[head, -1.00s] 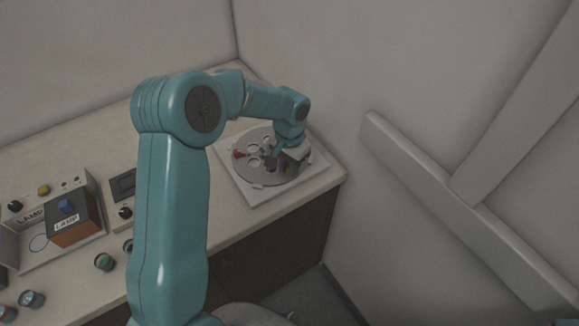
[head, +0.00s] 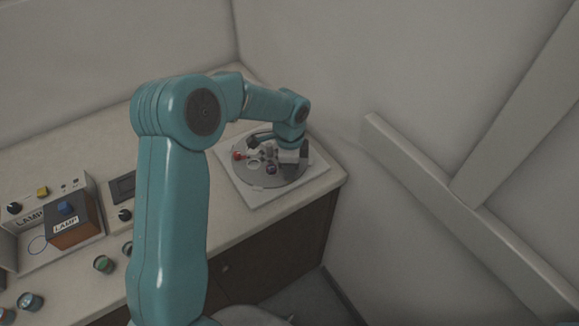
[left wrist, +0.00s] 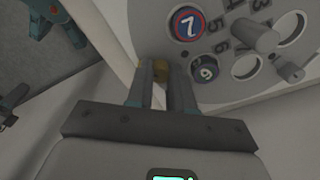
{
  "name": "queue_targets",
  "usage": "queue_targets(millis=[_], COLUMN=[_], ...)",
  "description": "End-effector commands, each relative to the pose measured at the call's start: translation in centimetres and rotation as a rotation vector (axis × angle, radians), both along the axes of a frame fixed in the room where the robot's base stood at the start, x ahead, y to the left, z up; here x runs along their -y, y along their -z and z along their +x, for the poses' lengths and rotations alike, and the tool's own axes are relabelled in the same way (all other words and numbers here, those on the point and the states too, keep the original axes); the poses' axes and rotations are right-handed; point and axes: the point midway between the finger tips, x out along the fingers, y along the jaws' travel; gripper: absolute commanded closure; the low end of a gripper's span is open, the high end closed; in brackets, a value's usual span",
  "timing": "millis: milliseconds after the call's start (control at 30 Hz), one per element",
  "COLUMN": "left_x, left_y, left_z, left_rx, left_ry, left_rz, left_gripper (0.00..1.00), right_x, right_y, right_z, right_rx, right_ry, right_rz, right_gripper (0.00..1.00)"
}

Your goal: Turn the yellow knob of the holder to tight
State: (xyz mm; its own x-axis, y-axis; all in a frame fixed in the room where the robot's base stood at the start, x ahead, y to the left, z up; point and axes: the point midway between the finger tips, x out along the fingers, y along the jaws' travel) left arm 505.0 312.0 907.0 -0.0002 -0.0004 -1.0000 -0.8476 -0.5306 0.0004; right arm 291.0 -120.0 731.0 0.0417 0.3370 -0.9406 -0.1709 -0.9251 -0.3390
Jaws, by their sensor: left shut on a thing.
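The holder is a round grey disc (head: 263,180) with several round holes, lying on a white square base (head: 240,196) at the right end of the counter. In the left wrist view its face (left wrist: 228,93) carries numbers. A red-and-blue piece marked 7 (left wrist: 186,23) and a dark piece marked 6 (left wrist: 204,69) sit in it. My left gripper (head: 277,148) is over the holder. In the left wrist view its fingers (left wrist: 160,82) are shut on the yellow knob (left wrist: 161,69), mostly hidden between them at the disc's edge. Its tight or loose setting cannot be read.
A grey peg-like post (left wrist: 254,36) and a smaller knob (left wrist: 289,70) stand up from the disc. A lamp box (head: 73,222) and several small round pieces (head: 104,264) stand at the counter's left. Walls close in behind and right of the holder.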

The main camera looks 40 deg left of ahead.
Motion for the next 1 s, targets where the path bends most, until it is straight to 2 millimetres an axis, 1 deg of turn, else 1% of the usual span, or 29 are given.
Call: queue_targets(millis=[1000], left_x=[0.0], left_y=[-0.2], left_z=[0.0], left_rx=[0.0], left_ry=[0.966], left_rz=[0.001], left_gripper=[1.0], right_x=[0.0], right_y=[-2.0], right_z=[0.0], right_rx=[0.0], right_ry=[0.0], right_rz=[0.0], right_gripper=[0.4])
